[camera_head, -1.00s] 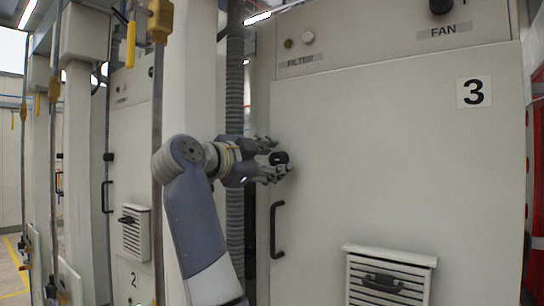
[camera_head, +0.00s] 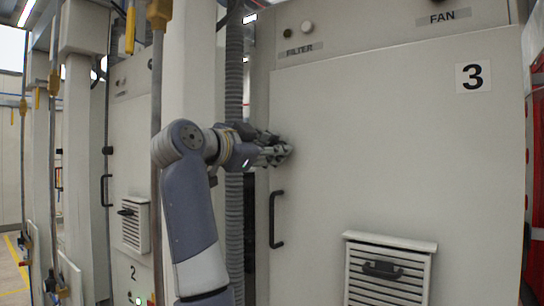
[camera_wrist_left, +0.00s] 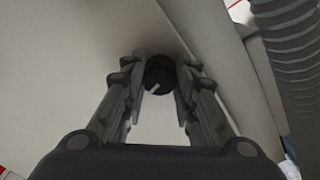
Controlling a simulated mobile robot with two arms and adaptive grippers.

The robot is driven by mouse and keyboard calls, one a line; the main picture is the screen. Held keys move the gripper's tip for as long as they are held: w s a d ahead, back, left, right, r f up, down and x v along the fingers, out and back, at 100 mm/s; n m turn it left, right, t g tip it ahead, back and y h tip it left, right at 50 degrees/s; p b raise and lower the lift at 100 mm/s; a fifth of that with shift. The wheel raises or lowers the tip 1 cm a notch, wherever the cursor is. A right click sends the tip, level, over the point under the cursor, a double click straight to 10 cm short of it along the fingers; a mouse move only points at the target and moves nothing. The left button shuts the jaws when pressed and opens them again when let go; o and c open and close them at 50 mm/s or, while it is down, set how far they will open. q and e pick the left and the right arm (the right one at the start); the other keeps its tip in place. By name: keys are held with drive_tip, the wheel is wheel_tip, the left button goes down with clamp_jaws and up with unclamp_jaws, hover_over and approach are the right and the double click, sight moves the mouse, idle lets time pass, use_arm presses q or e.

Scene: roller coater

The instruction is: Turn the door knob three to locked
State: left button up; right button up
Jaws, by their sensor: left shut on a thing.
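The white cabinet door marked 3 (camera_head: 400,150) fills the right of the head view and is closed. Its round black knob (camera_wrist_left: 159,74), with a pale slanted line on its face, sits between the fingers in the left wrist view. My left gripper (camera_head: 284,151) is at the door's left edge, above the handle, and is shut on the knob. The fingers hide the knob in the head view. In the left wrist view the left gripper (camera_wrist_left: 158,92) has one finger on each side of the knob. My right gripper is not in view.
A black door handle (camera_head: 276,219) is just below my left gripper. A louvred vent (camera_head: 388,268) juts out lower on the door. A grey corrugated hose (camera_head: 234,210) runs vertically behind my left arm. Door 2 (camera_head: 125,185) stands further left.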

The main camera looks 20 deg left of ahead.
use_arm(q)
drive_tip(key=n+b, duration=0.1)
drive_tip(key=n, duration=0.1)
drive_tip(key=shift+f+n, duration=0.15)
drive_tip(key=shift+n, duration=0.15)
drive_tip(key=n+b, duration=0.1)
drive_tip(key=n, duration=0.3)
drive_tip(key=shift+n, duration=0.3)
drive_tip(key=n+b, duration=0.1)
drive_tip(key=n, duration=0.3)
drive_tip(key=shift+n+b, duration=0.45)
drive_tip(key=shift+n, duration=1.75)
drive_tip(key=o, duration=1.1)
